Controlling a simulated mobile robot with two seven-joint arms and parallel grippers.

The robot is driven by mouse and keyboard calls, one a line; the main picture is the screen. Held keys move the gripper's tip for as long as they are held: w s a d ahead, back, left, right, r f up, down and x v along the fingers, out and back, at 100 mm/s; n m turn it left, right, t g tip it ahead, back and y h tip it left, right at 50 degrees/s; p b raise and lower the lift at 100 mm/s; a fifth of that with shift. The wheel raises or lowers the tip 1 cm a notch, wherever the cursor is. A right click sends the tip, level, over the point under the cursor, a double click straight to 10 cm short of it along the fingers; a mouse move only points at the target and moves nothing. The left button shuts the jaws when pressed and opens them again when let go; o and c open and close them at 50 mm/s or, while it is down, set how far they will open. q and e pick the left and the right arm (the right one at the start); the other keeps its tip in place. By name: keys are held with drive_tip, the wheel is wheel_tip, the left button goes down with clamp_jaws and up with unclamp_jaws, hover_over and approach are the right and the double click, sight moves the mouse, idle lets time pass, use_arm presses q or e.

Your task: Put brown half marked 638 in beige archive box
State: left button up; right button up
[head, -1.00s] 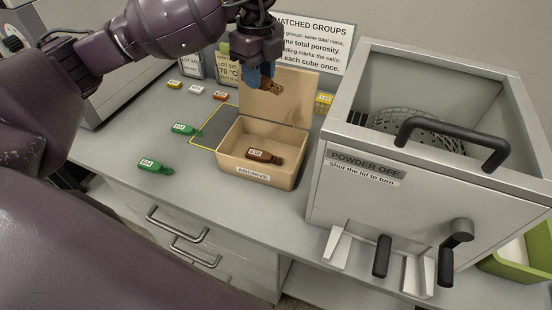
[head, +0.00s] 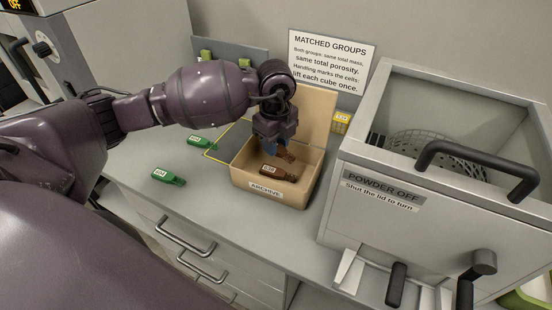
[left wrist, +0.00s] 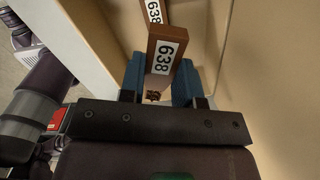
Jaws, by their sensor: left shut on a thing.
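The beige archive box (head: 292,197) stands open on the counter in the head view, with its lid raised at the back and an ARCHIVE label on its front. One brown half (head: 277,173) lies inside it; its label also shows at the top of the left wrist view (left wrist: 153,11). My left gripper (head: 274,147) is inside the box opening and shut on a second brown half (head: 287,155). In the left wrist view this held half (left wrist: 165,48) reads 638 and sits between the blue fingers (left wrist: 158,82). Whether it touches the box floor, I cannot tell. My right gripper is not in view.
Two green labelled pieces (head: 168,177) (head: 200,141) lie left of the box. A grey powder cabinet (head: 400,200) with a black handle stands close on the right. A yellow labelled piece (head: 341,122) and a MATCHED GROUPS sign (head: 331,62) are behind.

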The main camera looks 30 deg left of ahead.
use_arm(q)
hover_over(276, 170)
wheel_tip(276, 170, down, 5)
drive_tip(key=shift+s+r+b, duration=0.1)
drive_tip(key=shift+r+b, duration=0.05)
drive_tip(key=shift+b, duration=0.15)
drive_tip(key=shift+f, duration=0.4)
drive_tip(key=shift+f, duration=0.3)
drive_tip(key=shift+f, duration=0.1)
